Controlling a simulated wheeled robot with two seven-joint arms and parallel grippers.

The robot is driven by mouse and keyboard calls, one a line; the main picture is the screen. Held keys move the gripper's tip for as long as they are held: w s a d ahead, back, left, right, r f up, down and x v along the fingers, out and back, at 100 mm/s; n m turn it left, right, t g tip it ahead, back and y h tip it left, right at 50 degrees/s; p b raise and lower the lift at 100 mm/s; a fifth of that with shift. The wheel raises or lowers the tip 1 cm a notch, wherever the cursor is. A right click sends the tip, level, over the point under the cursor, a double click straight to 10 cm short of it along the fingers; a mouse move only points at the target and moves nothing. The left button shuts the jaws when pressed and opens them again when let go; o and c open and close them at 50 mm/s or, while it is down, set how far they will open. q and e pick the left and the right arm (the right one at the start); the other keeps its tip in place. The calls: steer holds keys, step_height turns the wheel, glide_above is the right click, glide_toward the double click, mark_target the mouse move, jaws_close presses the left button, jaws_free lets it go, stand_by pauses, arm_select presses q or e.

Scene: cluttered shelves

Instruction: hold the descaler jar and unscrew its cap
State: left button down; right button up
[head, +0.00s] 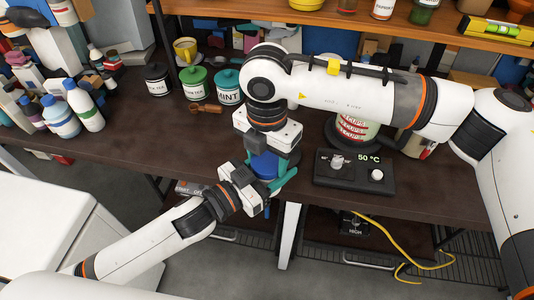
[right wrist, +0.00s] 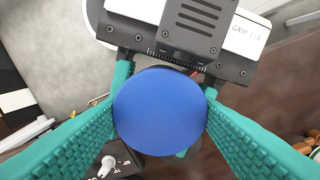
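The descaler jar (head: 264,165) shows as a blue body in the head view, at the table's front edge below my right gripper. Its round blue cap (right wrist: 160,110) fills the middle of the right wrist view. My right gripper (head: 266,152) points down from above, and its teal fingers lie against both sides of the cap. My left gripper (head: 266,170) comes in from the front left, with one teal finger on each side of the jar below the cap. It also shows in the right wrist view (right wrist: 165,125). The cap hides most of the jar there.
A control panel (head: 354,174) with knobs and a red-lettered tin (head: 352,130) stand right of the jar. Labelled canisters (head: 228,88) stand behind, bottles (head: 85,105) at the left. A wooden shelf (head: 330,22) runs above. The table (head: 150,130) is clear left of centre.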

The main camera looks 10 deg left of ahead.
steer(key=c, duration=0.4)
steer(key=shift+o, duration=0.2)
steer(key=n, duration=0.3)
steer(key=o, duration=1.1)
